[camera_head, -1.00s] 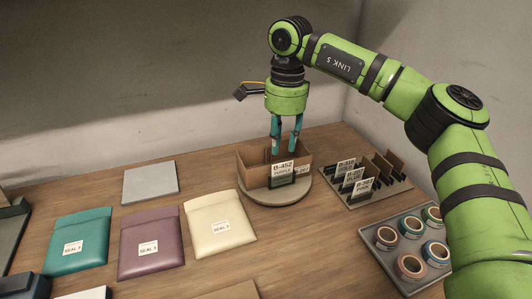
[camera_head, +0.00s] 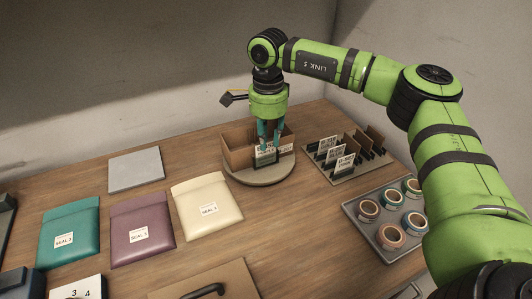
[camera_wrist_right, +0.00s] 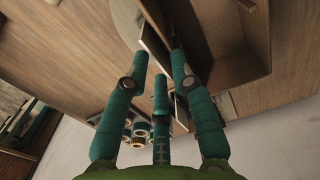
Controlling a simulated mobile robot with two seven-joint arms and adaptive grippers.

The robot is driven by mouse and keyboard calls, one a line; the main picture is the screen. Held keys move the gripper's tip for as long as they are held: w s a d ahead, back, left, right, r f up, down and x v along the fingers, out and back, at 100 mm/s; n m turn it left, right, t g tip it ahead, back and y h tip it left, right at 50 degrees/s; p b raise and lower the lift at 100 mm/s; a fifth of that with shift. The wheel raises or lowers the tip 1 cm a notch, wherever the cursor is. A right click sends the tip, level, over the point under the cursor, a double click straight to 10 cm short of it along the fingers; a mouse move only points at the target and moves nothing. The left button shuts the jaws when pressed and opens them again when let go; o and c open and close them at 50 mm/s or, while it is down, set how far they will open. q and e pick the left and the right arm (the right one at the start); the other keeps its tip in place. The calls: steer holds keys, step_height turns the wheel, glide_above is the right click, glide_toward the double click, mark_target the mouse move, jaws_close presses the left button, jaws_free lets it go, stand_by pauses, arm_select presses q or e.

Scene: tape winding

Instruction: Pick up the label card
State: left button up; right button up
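A white label card (camera_head: 266,151) with dark print stands in a dark holder at the front of an open cardboard box (camera_head: 236,153). The box sits on a round turntable (camera_head: 261,179). My right gripper (camera_head: 270,140) points down over the box's front, its teal fingertips at the card's upper part and partly covering its print. In the right wrist view the fingers (camera_wrist_right: 160,66) are apart, with the edge of a thin panel between them. Whether they touch the card I cannot tell. My left gripper is not in view.
A rack (camera_head: 341,176) with several upright label cards and brown dividers stands right of the turntable. A tray of tape rolls (camera_head: 374,235) is nearer. Teal, purple and cream pouches (camera_head: 207,207) and a grey plate (camera_head: 136,170) lie to the left.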

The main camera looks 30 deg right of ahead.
mark_target(269, 143)
jaws_close()
steer(key=shift+r, duration=0.15)
steer(key=shift+w+r, duration=0.1)
steer(key=shift+r, duration=0.15)
steer(key=r, duration=0.1)
steer(key=r+b, duration=0.1)
steer(key=r, duration=0.1)
steer(key=shift+d+r, duration=0.2)
steer(key=shift+r, duration=0.05)
steer(key=s+d+r+b, duration=0.2)
steer(key=s+d+r, duration=0.4)
steer(key=d, duration=0.3)
steer(key=shift+s+d+r, duration=0.15)
steer(key=shift+s+r, duration=0.2)
